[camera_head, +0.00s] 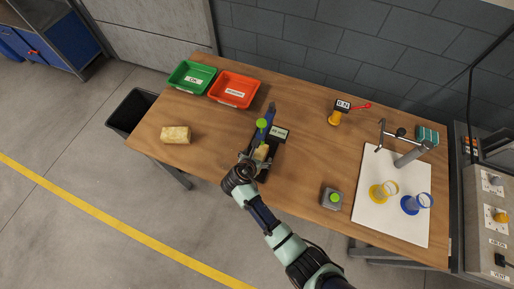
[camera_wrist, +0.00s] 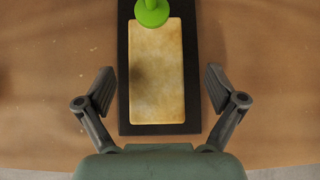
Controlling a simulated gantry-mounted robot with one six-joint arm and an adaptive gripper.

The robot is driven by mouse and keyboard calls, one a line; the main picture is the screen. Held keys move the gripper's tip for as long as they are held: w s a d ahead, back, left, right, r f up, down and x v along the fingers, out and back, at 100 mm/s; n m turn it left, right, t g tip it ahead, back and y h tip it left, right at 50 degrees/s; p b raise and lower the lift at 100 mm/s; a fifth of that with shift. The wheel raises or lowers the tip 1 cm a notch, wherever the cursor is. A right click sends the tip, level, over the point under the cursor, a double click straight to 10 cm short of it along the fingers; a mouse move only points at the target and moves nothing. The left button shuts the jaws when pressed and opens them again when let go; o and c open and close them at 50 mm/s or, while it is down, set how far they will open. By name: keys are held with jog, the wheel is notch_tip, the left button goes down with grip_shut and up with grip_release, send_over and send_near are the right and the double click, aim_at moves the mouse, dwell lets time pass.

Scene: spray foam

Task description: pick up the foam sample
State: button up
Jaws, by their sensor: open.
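A pale yellow foam sample (camera_wrist: 157,82) lies on a dark base plate (camera_wrist: 150,129) in the wrist view. A green round tip (camera_wrist: 151,12) touches or overlaps its far end. In the head view the foam sample (camera_head: 261,153) shows just beyond my gripper, partly hidden by it, below the dark stand. My gripper (camera_wrist: 159,85) is open, with one finger on each side of the plate and nothing between the fingers that it touches. Height above the foam cannot be told exactly. A second foam-like block (camera_head: 175,135) lies on the table at the left.
A green tray (camera_head: 173,83) and a red tray (camera_head: 227,103) stand at the back left. A grey block (camera_head: 331,198) with a green top and a white mat (camera_head: 366,218) with yellow and blue ring stands are at the right. A black bin (camera_head: 119,121) stands beyond the left edge.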

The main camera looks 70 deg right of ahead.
aim_at(257, 154)
jog(key=b+x, duration=0.1)
jog(key=x, duration=0.1)
jog(key=b+x, duration=0.1)
jog(key=x, duration=0.2)
jog(key=shift+w+f, duration=0.1)
jog(key=shift+w, duration=0.15)
jog(key=c, duration=1.4)
jog(key=shift+r, duration=0.3)
jog(key=shift+p+v, duration=0.5)
jog(key=shift+v, duration=0.25)
jog(key=a, duration=0.5)
jog(key=a+p, duration=0.1)
jog(key=a, duration=1.1)
jog(key=shift+w+p, duration=0.3)
jog(key=shift+p, duration=0.1)
